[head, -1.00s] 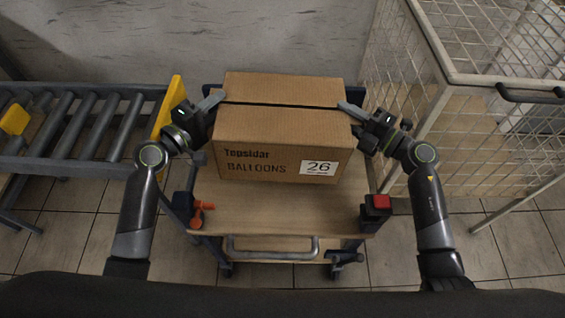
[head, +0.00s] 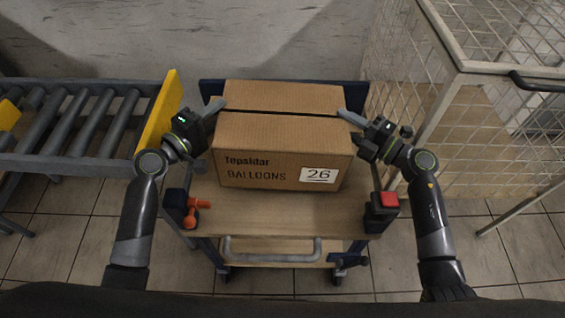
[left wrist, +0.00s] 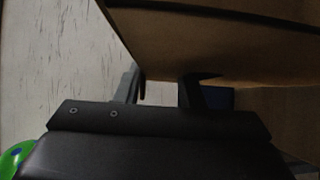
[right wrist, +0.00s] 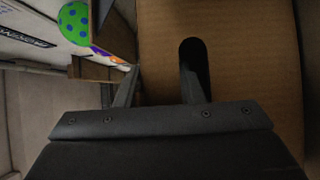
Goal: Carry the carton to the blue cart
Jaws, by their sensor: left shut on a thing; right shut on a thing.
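The brown carton (head: 270,160), printed "Topsidar BALLOONS" with a "26" label, is upright over the wooden deck (head: 270,215) of the blue cart (head: 212,250). I cannot tell whether its underside touches the deck. My left gripper (head: 213,106) is shut on the carton's left side near the top. My right gripper (head: 350,118) is shut on its right side. In the right wrist view, one finger enters a slot in the carton (right wrist: 250,50) and the other stays outside. The left wrist view shows the carton (left wrist: 220,40) dark and close; the grip itself is partly hidden.
A roller conveyor (head: 75,165) with a yellow end plate (head: 160,120) stands left of the cart. A wire cage (head: 450,130) stands close on the right. A grey wall (head: 280,35) is behind. The cart has a front handle (head: 272,257) and a red button (head: 389,199).

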